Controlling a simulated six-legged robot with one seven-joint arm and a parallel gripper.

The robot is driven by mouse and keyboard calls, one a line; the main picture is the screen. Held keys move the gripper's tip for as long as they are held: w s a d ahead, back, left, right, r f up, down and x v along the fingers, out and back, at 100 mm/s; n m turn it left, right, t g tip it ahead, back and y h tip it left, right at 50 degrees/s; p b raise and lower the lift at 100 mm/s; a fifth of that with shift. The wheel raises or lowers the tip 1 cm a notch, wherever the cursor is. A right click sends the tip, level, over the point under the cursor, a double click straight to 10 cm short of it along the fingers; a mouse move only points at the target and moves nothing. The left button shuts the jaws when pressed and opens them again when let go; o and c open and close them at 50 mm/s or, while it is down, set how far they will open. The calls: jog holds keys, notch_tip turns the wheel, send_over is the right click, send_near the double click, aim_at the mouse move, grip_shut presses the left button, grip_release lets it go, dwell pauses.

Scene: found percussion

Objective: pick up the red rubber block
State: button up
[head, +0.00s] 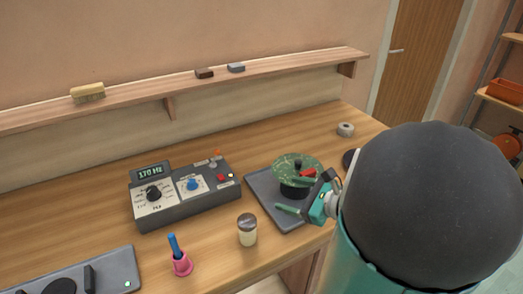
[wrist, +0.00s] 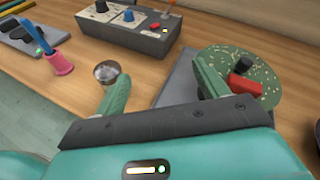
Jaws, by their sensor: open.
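The red rubber block (head: 308,173) lies on a round green speckled plate (head: 285,162), beside a black knob (head: 297,163). The plate sits on a dark base above a grey tray (head: 262,188). In the wrist view the red block (wrist: 245,83) is just right of my right-hand finger, on the plate (wrist: 222,56); the finger hides part of the plate. My gripper (head: 298,196) is open, at the near right side of the plate. In the wrist view my gripper (wrist: 163,85) has nothing between its fingers. The block is outside the gap.
A grey control box (head: 185,195) with a display stands left of the tray. A tape roll (head: 345,130) is behind. A wall shelf (head: 140,100) holds small blocks.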

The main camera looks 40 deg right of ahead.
aim_at(310, 175)
jog(key=s+d+f+m+t+h, duration=0.1)
jog(key=s+d+m+h, duration=0.15)
jog(key=d+m, duration=0.2)
jog(key=s+d+m+t+h, duration=0.2)
jog(key=d+m+h, duration=0.1)
jog(key=d, duration=0.3)
jog(key=w, duration=0.2)
jog(key=w+d+f, duration=0.1)
jog(key=w, duration=0.4)
jog(key=shift+w+d+f, duration=0.15)
jog(key=shift+w+f, duration=0.1)
jog(key=shift+f, duration=0.1)
jog(key=w, duration=0.2)
jog(key=w+f, duration=0.1)
jog(key=w, duration=0.2)
jog(key=shift+w+d+f, duration=0.1)
jog(key=shift+w, duration=0.15)
jog(key=shift+c, duration=0.4)
jog(key=c, duration=1)
